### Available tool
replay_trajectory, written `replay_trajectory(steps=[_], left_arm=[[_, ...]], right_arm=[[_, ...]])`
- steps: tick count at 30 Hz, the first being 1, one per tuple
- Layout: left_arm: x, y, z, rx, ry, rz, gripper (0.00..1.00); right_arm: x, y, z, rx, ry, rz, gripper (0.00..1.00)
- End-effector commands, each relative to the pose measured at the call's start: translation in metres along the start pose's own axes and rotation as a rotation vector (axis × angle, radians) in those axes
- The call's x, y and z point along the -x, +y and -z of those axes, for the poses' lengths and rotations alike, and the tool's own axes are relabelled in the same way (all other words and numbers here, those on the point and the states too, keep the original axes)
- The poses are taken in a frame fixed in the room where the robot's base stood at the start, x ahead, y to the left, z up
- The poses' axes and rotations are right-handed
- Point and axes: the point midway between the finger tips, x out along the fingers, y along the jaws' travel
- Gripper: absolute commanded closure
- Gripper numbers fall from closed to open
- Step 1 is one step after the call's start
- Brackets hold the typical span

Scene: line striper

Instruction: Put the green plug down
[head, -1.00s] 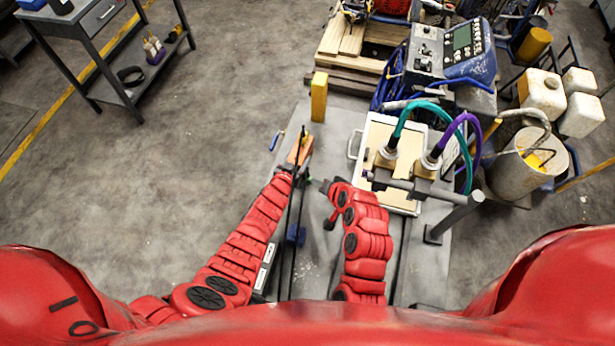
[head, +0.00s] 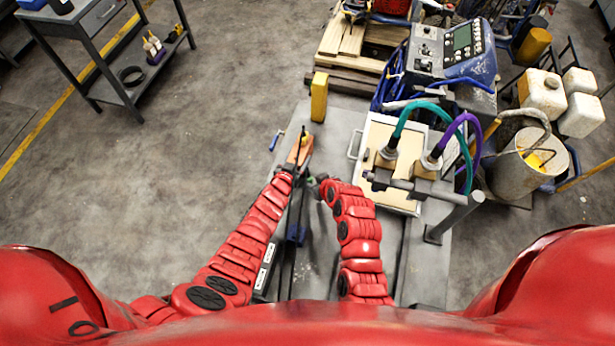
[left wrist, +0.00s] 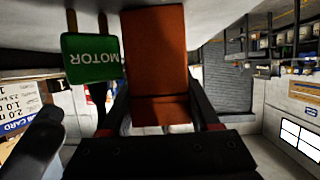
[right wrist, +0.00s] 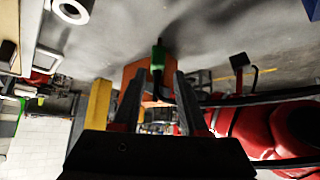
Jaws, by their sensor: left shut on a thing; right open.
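My left gripper (left wrist: 160,115) is shut on an orange block (left wrist: 155,65); the block also shows in the head view (head: 302,148), above the grey cart top. A green plug (left wrist: 92,58) marked MOTOR, upside down in the left wrist view, is beside the block. In the right wrist view the green plug (right wrist: 158,56) appears in front of the orange block, with a dark lead on it. My right gripper (right wrist: 157,92) is open, its fingertips pointing at the plug and apart on either side of its line. Whether they touch it cannot be told.
A pale board (head: 372,150) with teal (head: 425,106) and purple (head: 462,122) hoses stands right on the cart (head: 340,118). A yellow post (head: 319,97) rises at the cart's back. A control panel (head: 450,50) is behind. Open floor lies left.

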Motion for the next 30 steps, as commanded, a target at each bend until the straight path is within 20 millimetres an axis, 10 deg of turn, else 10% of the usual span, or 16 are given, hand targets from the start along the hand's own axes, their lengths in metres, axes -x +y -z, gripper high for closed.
replay_trajectory(steps=[30], left_arm=[[0.000,0.000,0.001,0.000,0.001,0.000,1.00]], right_arm=[[-0.057,0.004,0.004,-0.001,0.002,-0.002,0.63]])
